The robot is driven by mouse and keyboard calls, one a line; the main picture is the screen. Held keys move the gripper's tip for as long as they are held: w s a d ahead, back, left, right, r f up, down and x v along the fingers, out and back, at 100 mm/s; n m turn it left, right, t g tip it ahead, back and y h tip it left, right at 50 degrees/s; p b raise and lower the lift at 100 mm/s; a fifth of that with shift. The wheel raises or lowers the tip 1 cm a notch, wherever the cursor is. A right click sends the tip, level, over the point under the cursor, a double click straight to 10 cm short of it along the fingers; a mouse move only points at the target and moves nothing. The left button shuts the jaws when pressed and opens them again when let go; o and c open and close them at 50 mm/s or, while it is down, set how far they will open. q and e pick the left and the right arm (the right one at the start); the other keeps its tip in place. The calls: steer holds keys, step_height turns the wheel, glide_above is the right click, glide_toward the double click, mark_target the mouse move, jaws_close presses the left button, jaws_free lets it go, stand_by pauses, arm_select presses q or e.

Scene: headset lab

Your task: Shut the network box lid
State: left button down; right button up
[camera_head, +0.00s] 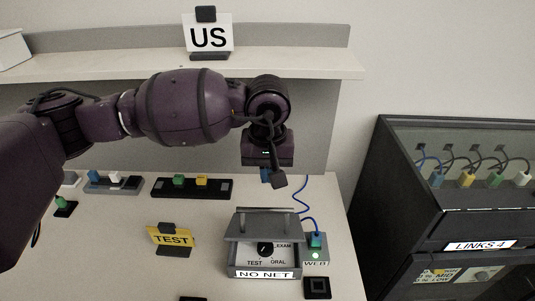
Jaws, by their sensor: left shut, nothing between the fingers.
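The network box (264,274) stands on the table at the lower middle, with a "NO NET" label on its front. Its grey lid (262,227) appears raised at the back of the box, with a grey bar along it. The black dial (265,249) and the words TEST, EXAM and ORAL show uncovered below it. My left gripper (279,182) is shut and empty. It points down, above and behind the lid in the picture, apart from it. My right gripper is not in view.
A green-topped WEB plug (316,243) with a blue cable stands right beside the box. A yellow TEST sign (171,238) stands to the left. Strips with coloured blocks (191,187) lie behind. A dark cabinet (440,225) stands right; a shelf (130,68) runs above.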

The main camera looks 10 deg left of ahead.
arm_select(q)
steer(key=shift+s+d+f+p, duration=0.1)
steer(key=shift+s+f, duration=0.35)
steer(key=shift+f, duration=0.25)
steer(key=shift+s+d+f+p, duration=0.1)
steer(key=shift+s+f, duration=0.3)
steer(key=shift+f, duration=0.3)
steer(key=shift+s+d+f+p, duration=0.1)
steer(key=shift+s+f, duration=0.35)
steer(key=shift+f, duration=0.25)
